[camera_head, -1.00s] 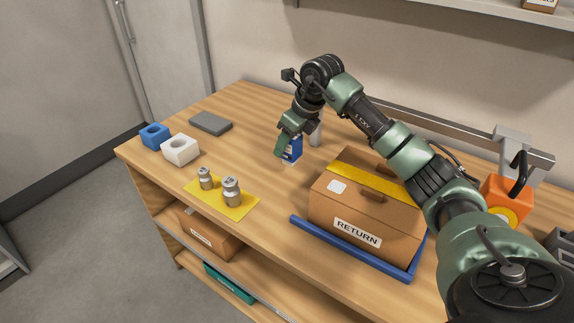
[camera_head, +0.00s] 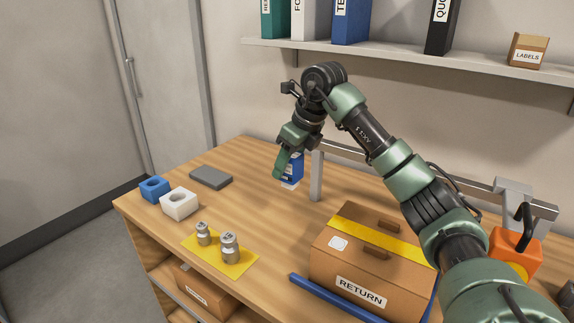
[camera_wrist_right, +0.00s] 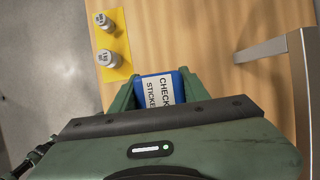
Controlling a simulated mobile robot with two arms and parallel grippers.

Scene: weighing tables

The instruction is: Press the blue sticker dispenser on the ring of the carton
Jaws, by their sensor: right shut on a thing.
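The blue sticker dispenser (camera_head: 293,168) has a white label. It also shows in the wrist view (camera_wrist_right: 157,91), where the label reads "CHECK STICKE…". My right gripper (camera_head: 284,164) is shut on it, a finger on each side, and holds it above the table at the back. The gripper also shows in the wrist view (camera_wrist_right: 155,88). The brown carton (camera_head: 338,264), marked RETURN with a yellow band on top, stands at the front right, apart from the dispenser. My left gripper is out of view.
A blue edge (camera_head: 332,302) runs along the carton's front. A grey post and beam (camera_head: 316,176) stand behind it, close to the dispenser. Two metal weights (camera_head: 230,247) stand on a yellow mat (camera_head: 239,269). White (camera_head: 179,207) and blue (camera_head: 154,189) blocks and a grey slab (camera_head: 211,177) lie left.

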